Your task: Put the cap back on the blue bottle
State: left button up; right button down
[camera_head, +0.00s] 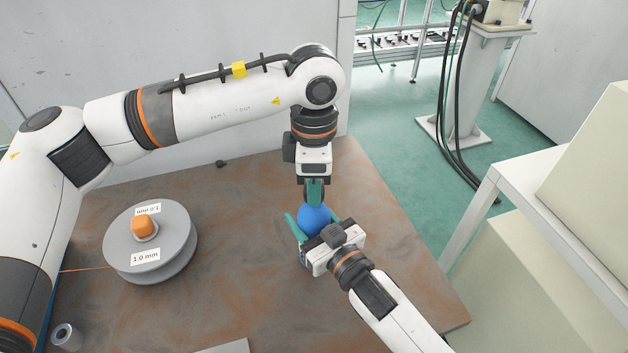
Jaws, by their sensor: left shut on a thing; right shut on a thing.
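The blue bottle (314,218) stands over the brown table, its rounded blue upper part showing. My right gripper (313,228) comes in from the lower right and is shut on the bottle, with one teal finger on each side of it. My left gripper (314,192) points straight down just above the bottle's top. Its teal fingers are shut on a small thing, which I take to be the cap. The cap is hidden by the fingers, and I cannot tell whether it touches the bottle's neck. The lower part of the bottle is hidden behind my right gripper.
A grey wire spool (178,262) with an orange hub lies on the brown table (240,300) at the left. A small metal cylinder (66,336) stands at the lower left. A white stand (520,190) is right of the table. The table between spool and bottle is clear.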

pick_arm(q)
jog(key=m, duration=0.7)
jog(key=o, duration=1.2)
pick_arm(e)
jog(key=shift+c, duration=2.2)
grip_release()
pick_arm(q)
notch_tip(320, 180, up, 12)
jog(key=shift+f, duration=0.1)
